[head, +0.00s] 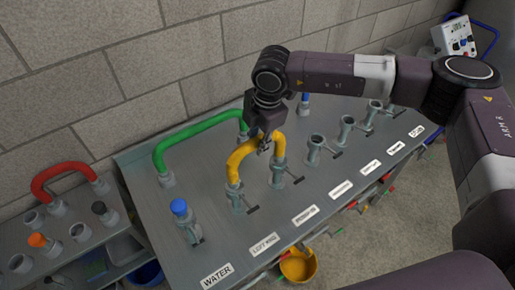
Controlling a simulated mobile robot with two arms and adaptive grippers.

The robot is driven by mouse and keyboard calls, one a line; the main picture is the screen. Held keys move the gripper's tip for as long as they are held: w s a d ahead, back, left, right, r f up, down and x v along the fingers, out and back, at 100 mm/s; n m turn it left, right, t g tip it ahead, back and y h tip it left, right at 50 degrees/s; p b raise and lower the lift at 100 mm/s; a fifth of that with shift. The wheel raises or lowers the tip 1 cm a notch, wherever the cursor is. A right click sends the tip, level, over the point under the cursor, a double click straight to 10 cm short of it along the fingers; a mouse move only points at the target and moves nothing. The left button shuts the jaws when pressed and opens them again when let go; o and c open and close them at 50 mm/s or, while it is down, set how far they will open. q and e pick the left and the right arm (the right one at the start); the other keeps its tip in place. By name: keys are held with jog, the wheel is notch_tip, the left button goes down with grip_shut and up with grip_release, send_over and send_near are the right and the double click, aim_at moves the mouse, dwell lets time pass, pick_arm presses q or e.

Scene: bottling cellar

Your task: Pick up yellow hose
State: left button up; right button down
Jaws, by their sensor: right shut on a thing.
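The yellow hose (238,158) is a short curved bend on the metal panel, arching between two upright grey ports. Its left end is at a port (235,193) and its right end at a port (278,164) beside it; I cannot tell whether the ends are seated. My right gripper (264,147) comes down from above and is shut on the yellow hose near the top of its arch. The gripper hides part of the hose. My left gripper is not in view.
A green hose (195,137) arches just behind and left. A blue-capped port (181,210) stands at the front left. More grey ports (315,150) run to the right. A red hose (62,173) is on a side bench. A yellow bucket (298,266) is below the panel.

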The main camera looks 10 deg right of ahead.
jog(key=shift+w+r, duration=0.1)
jog(key=shift+r, duration=0.45)
pick_arm(q)
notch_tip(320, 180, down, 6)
jog(key=b, duration=0.6)
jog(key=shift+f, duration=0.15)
pick_arm(e)
notch_tip(320, 180, up, 19)
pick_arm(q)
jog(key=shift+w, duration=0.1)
